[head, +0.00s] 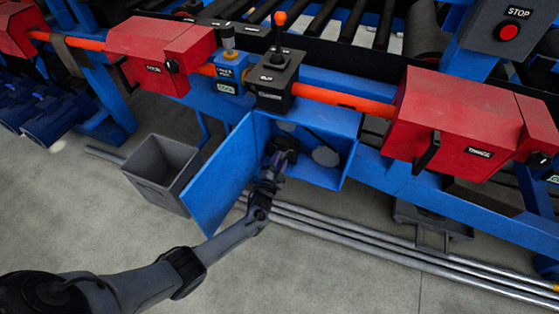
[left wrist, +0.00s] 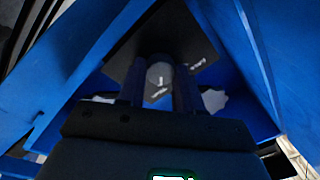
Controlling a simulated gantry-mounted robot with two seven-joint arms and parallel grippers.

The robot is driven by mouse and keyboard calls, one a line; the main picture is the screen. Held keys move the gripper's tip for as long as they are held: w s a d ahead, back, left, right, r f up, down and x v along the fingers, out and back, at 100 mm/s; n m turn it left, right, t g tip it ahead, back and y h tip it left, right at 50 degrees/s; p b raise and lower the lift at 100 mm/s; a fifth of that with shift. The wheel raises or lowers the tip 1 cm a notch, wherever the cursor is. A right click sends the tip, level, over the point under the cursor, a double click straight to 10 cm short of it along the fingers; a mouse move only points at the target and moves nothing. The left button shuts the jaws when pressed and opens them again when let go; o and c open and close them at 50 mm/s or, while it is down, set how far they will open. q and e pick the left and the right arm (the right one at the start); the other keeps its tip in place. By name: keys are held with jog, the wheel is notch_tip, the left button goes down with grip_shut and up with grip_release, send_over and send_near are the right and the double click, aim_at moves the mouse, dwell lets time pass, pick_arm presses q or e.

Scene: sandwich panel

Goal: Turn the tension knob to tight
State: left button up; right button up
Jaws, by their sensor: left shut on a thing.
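The tension knob (left wrist: 160,76) is a round grey knob with a white pointer mark, seen in the left wrist view on a dark plate (left wrist: 172,30) with small white lettering that I cannot read. My left gripper (left wrist: 159,90) has one finger on each side of the knob and is shut on it. In the head view my left gripper (head: 284,154) reaches into an open blue box (head: 319,177) under the conveyor; there it hides the knob. The pointer's exact setting cannot be told. My right gripper is not in view.
The box's blue door (head: 219,178) stands open to the left of my forearm. A grey bin (head: 163,170) is beyond it. Metal pipes (head: 375,249) lie on the floor below. Red housings (head: 455,120) and an orange-knobbed lever (head: 279,20) are above.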

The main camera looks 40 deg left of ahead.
pick_arm(q)
jog(key=shift+m, duration=0.3)
jog(key=o, duration=1)
jog(key=shift+o, duration=0.2)
jog(key=shift+s+d+p, duration=0.2)
jog(key=shift+s+p, duration=0.3)
jog(key=p+v, duration=0.4)
jog(key=v, duration=0.5)
jog(key=shift+s, duration=0.35)
jog(key=shift+f, duration=0.1)
